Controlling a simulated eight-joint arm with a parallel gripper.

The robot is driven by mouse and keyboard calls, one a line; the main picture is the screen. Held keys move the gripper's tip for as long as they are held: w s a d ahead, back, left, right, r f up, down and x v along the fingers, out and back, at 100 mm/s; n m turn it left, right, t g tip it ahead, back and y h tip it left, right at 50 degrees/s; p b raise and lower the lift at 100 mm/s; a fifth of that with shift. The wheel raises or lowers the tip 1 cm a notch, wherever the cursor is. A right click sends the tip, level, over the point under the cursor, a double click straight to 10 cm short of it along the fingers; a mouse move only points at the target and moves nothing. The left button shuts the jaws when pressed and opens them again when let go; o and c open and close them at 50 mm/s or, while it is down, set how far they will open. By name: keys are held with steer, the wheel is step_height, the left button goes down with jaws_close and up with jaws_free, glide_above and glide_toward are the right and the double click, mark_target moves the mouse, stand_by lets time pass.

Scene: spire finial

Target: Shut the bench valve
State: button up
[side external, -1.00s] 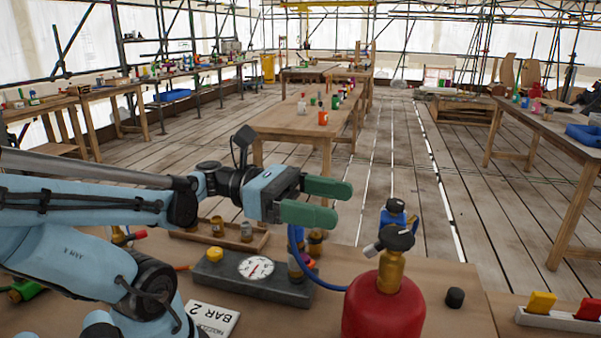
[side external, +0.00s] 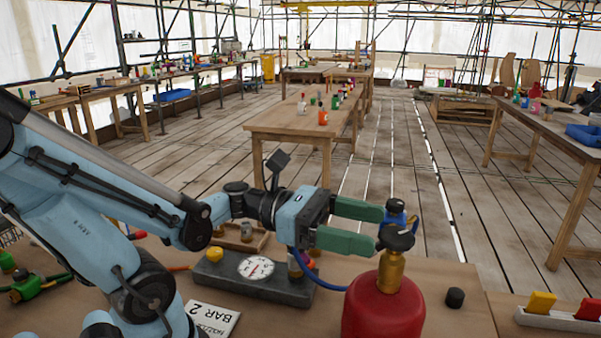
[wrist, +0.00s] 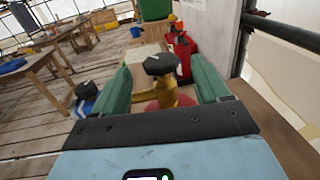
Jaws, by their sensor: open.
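A red gas cylinder (side external: 384,308) stands at the front of the bench. It has a brass valve (side external: 391,270) topped by a black knob (side external: 396,238). My gripper (side external: 378,230) has two green fingers, open and empty, pointing right at the knob in the side view. In the wrist view the black knob (wrist: 161,65) sits between the two fingers (wrist: 163,80), near their tips, with brass below it. I cannot tell whether either finger touches it. A blue fitting (side external: 394,212) with a dark cap stands just behind the knob.
A blue hose (side external: 327,284) runs toward the cylinder. A black cap (side external: 455,297) and a tray of coloured blocks (side external: 558,320) are to the right.

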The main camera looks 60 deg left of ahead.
mark_target(411, 236)
steer(key=shift+x, duration=3.55)
steer(key=c, duration=0.9)
